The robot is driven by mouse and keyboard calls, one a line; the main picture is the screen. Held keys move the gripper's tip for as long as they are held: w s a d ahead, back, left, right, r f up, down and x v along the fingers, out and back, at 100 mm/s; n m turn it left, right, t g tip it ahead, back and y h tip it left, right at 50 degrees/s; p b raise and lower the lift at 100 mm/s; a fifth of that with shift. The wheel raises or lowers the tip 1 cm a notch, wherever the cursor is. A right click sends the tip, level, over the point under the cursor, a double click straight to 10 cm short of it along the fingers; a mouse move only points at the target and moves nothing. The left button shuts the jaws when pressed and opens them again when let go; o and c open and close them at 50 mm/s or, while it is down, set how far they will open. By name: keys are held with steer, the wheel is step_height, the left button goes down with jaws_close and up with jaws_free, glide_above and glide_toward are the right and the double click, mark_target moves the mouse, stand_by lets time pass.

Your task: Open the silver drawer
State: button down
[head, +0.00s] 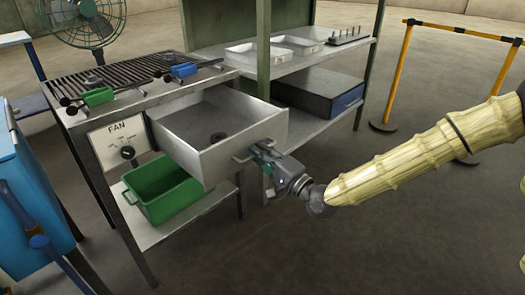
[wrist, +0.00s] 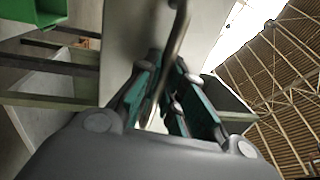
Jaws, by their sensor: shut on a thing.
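The silver drawer (head: 240,148) is pulled out from under the slatted table in the head view, and its inside shows. The bar handle (head: 243,154) is on the drawer's front. My gripper (head: 262,153) is at this handle, with its fingers shut around the bar. In the wrist view the handle (wrist: 178,35) runs between the two green-padded fingers of my gripper (wrist: 160,85). The drawer's front (wrist: 128,50) is right behind it. The fingertips are partly hidden by the bar.
A green bin (head: 165,190) stands on the shelf below the drawer. A fan control panel (head: 120,146) is to its left. A blue cabinet (head: 30,200) stands at the left. A yellow barrier (head: 400,65) stands at the right. The floor in front of the drawer is clear.

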steer(key=c, duration=1.5)
jaws_free()
steer(key=v, duration=1.2)
steer(key=shift+f, duration=0.1)
steer(key=shift+s+f, duration=0.1)
